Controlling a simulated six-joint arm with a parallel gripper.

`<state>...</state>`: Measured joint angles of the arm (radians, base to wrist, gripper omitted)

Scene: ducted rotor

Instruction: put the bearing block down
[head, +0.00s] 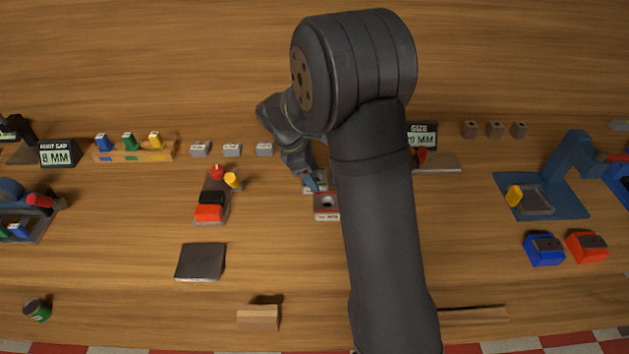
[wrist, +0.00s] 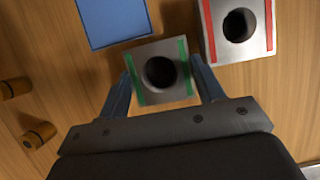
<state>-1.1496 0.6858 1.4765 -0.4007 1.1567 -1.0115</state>
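The bearing block (wrist: 160,94) is a grey block with a dark round hole and green stripes along two sides. In the wrist view it sits between the two blue fingers of my gripper (wrist: 162,80), which look closed on its sides. In the head view my gripper (head: 312,183) is near the middle of the table, and the arm hides part of that area. A similar block with red stripes (wrist: 259,42) lies just right of the held block, apart from it; it also shows in the head view (head: 327,214). Whether the held block touches the surface I cannot tell.
Small brown pieces (wrist: 40,134) lie at the left. A dark square pad (head: 200,262) and a tray with red and black parts (head: 226,205) stand left in the head view.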

